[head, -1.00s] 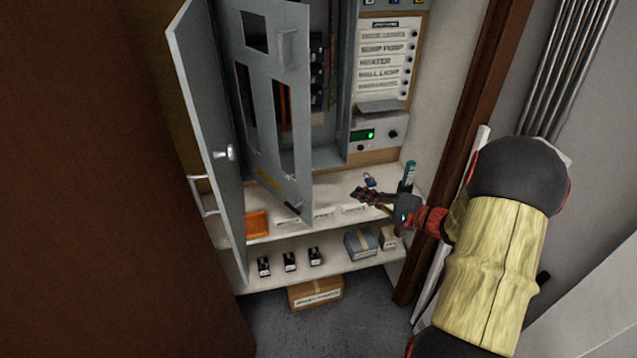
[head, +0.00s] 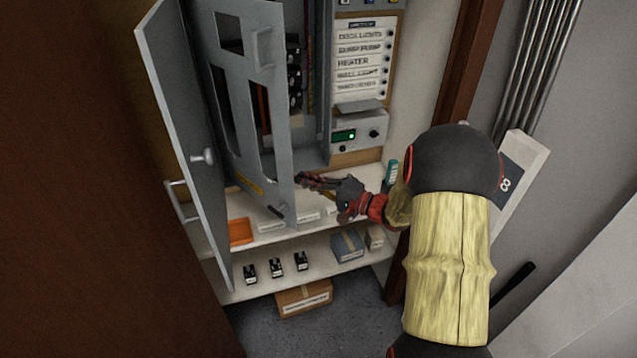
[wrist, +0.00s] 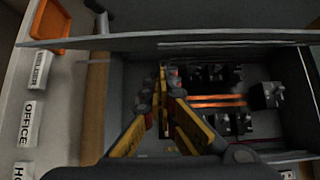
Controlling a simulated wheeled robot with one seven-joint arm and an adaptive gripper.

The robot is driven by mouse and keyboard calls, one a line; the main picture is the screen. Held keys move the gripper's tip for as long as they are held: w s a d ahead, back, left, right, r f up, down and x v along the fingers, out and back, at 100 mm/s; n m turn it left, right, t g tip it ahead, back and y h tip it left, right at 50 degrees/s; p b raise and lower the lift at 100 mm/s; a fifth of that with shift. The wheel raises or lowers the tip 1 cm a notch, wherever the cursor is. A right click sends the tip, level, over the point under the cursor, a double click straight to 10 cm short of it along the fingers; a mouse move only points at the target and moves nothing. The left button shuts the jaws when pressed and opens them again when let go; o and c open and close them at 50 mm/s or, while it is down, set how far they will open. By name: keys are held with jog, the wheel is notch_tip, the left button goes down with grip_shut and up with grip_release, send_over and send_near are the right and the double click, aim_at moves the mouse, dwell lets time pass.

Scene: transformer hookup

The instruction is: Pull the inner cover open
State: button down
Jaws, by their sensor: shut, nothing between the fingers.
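The inner cover (head: 228,130) is a grey panel with rectangular cutouts, a small raised handle and a yellow label near its bottom. It stands swung out from the grey cabinet, between the outer door (head: 180,125) and the cabinet interior. My gripper (head: 303,179) is shut and empty, with its tips close to the cover's lower free edge, on the interior side. I cannot tell whether they touch it. In the wrist view the closed fingers (wrist: 160,75) point towards a grey panel edge (wrist: 190,40) running across the top, with dark breakers and copper bars (wrist: 220,100) behind them.
A white shelf below holds an orange tray (head: 240,232) and small labels. A lower shelf holds several black parts and a blue-grey box (head: 347,246). A cardboard box (head: 304,297) sits on the floor. A labelled switch panel (head: 365,62) is at the right.

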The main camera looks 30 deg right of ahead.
jog(key=shift+s+a+r, duration=0.1)
jog(key=shift+s+a, duration=0.05)
jog(key=shift+a, duration=0.35)
jog(key=shift+s+a, duration=0.15)
jog(key=shift+a, duration=0.35)
jog(key=s+a+b, duration=0.2)
jog(key=a, duration=0.7)
